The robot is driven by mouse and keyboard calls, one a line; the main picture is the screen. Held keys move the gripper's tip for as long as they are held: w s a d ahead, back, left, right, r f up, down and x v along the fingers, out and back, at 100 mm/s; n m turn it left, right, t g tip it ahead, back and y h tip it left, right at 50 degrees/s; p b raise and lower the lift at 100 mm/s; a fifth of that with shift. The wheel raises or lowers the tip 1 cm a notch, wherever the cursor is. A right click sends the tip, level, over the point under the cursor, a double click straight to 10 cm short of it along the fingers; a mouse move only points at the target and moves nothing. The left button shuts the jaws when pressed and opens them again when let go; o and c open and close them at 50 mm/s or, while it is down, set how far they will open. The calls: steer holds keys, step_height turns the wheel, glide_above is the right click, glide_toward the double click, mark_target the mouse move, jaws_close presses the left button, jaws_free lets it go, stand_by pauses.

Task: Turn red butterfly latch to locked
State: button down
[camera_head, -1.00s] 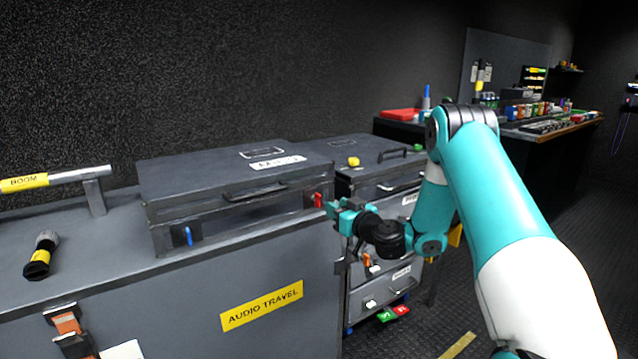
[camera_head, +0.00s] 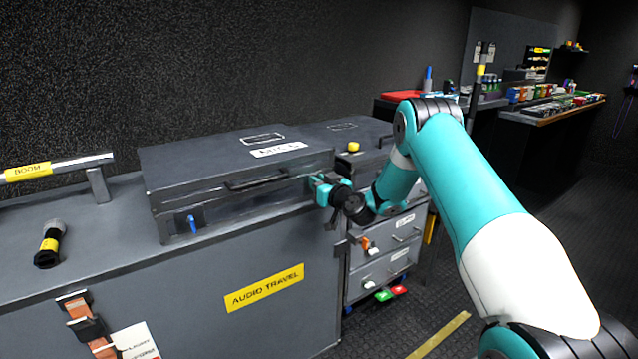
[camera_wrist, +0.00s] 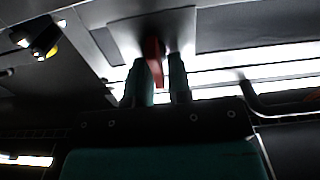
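The red butterfly latch (camera_wrist: 154,62) shows in the wrist view as a narrow red tab on the grey face of the case. My gripper (camera_wrist: 161,76) has its two teal fingers apart, one on each side of the latch. The latch looks close to the left finger, with a small gap to the right one; firm contact cannot be made out. In the head view my gripper (camera_head: 318,189) is at the right end of the front of the dark case (camera_head: 220,170) and hides the red latch.
A blue latch (camera_head: 192,224) is at the left end of the case front. The case lies on a grey trunk labelled AUDIO TRAVEL (camera_head: 264,287). A boom bar (camera_head: 60,167) and a black-and-yellow flashlight (camera_head: 50,244) lie at left. A drawer unit (camera_head: 385,262) stands at right.

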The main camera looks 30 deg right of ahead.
steer(key=shift+d+m, duration=0.1)
steer(key=shift+m, duration=0.2)
steer(key=m, duration=0.5)
steer(key=d+f+m, duration=0.1)
steer(key=m, duration=1.1)
steer(key=shift+d+f, duration=0.3)
steer(key=shift+d, duration=0.05)
steer(key=shift+m, duration=0.3)
steer(key=c, duration=1.2)
jaws_free()
steer(key=shift+c, duration=0.2)
